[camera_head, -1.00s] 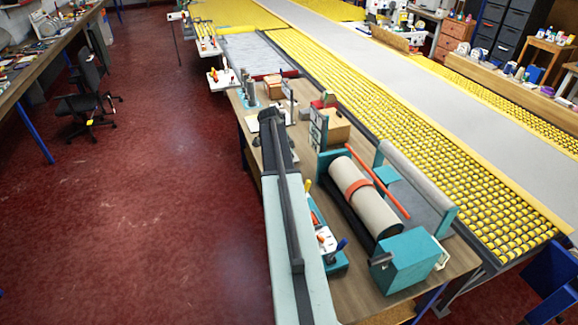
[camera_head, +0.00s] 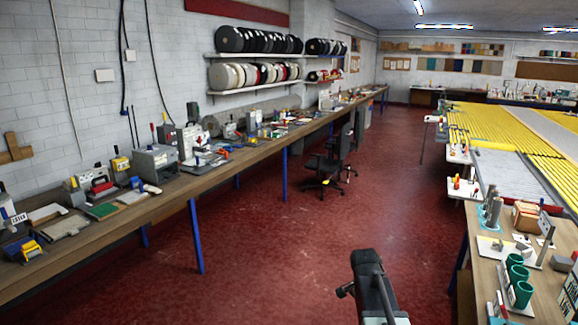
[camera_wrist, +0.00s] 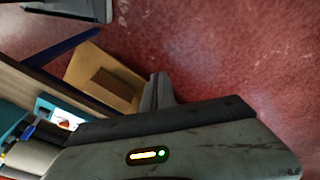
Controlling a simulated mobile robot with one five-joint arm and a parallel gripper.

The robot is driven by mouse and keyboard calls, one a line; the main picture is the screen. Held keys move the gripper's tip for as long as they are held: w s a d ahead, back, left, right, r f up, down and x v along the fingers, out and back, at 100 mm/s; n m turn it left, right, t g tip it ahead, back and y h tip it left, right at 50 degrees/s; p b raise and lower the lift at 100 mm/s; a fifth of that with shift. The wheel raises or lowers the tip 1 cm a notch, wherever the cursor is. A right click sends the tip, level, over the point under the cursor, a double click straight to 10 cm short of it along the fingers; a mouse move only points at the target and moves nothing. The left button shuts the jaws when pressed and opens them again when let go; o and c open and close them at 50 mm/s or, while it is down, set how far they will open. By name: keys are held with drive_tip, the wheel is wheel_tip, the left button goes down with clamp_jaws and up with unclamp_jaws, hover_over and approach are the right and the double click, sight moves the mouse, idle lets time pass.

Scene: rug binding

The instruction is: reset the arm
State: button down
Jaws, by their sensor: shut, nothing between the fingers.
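My gripper (camera_wrist: 158,90) shows in the wrist view as two grey fingers close together, shut and empty. In the head view, the dark upper part of my arm rises from the bottom edge over the floor, left of the right-hand workbench. I cannot make out the fingers in that view.
The right workbench (camera_head: 480,212) carries green cups (camera_head: 517,272) and fixtures. A long left workbench (camera_head: 120,222) with several tools runs along the wall. A black chair (camera_head: 322,170) stands beside it. The red floor (camera_head: 270,255) between is mostly clear.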

drive_tip(key=s+a+f+n+y, duration=0.1)
drive_tip(key=s+a+f+n, duration=0.1)
drive_tip(key=s+a+n, duration=0.7)
drive_tip(key=shift+a+n+y+b, duration=0.4)
drive_tip(key=shift+a+n, duration=0.9)
drive_tip(key=shift+n, duration=0.7)
drive_tip(key=shift+a, duration=0.15)
